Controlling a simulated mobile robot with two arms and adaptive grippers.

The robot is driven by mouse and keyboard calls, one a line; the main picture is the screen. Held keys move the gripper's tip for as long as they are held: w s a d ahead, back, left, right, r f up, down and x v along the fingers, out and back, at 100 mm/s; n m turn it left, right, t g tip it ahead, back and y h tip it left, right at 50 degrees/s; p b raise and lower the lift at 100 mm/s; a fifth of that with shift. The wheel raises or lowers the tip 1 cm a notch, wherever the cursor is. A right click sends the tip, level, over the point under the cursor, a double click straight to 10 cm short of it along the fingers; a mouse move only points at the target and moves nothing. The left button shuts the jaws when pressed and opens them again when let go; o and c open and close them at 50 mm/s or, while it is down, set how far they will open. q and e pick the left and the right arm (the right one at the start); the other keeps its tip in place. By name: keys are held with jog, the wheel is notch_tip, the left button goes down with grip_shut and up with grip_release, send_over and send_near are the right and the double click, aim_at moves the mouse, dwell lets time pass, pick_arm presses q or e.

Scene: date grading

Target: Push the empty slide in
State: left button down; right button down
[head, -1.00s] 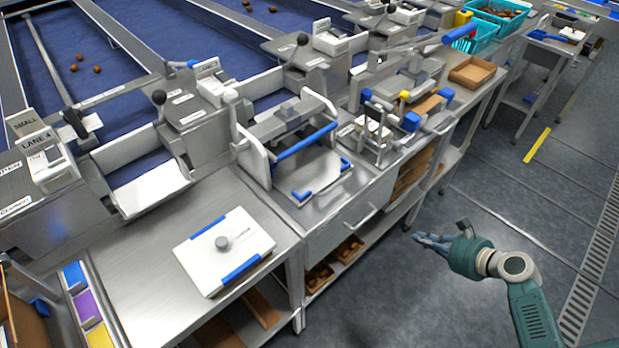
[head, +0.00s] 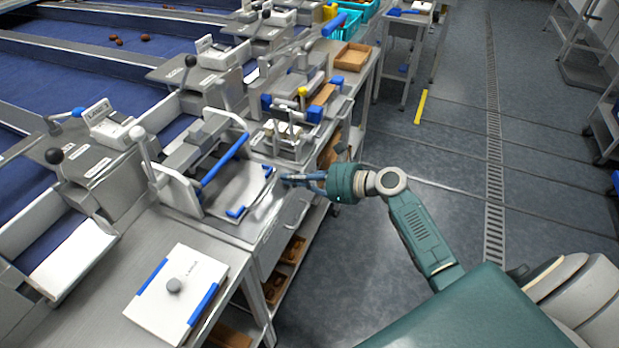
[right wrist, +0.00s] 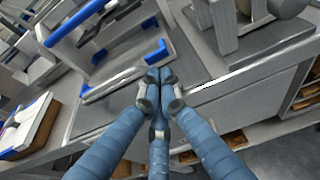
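The slide (head: 238,188) is a flat grey plate with blue corner stops. It lies bare at the front of a white-sided station with a blue bar (head: 225,160), sticking out toward the bench's front edge. It also shows in the right wrist view (right wrist: 124,68), its blue stops just beyond my fingertips. My right gripper (head: 288,179) is at the bench front beside the slide, fingers straight and tips together, holding nothing. In the right wrist view its tips (right wrist: 158,74) point at the slide's front edge; I cannot tell if they touch. My left gripper is not in view.
Another clamp station (head: 291,130) stands beyond the slide. A wooden tray (head: 353,56) sits farther back. The aisle floor (head: 440,160) to the right is clear.

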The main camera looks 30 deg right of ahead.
aim_at(254, 170)
jog(key=shift+w+a, duration=0.9)
jog(key=shift+w, duration=0.3)
jog(key=w+a, duration=0.1)
jog(key=w, duration=0.1)
jog(key=w+a, duration=0.2)
jog(key=w+a+p, duration=0.1)
jog(key=w+a, duration=0.1)
jog(key=shift+w+a, duration=0.1)
jog(key=shift+w, duration=0.25)
jog(key=shift+s+r, duration=0.1)
jog(key=shift+r, duration=0.05)
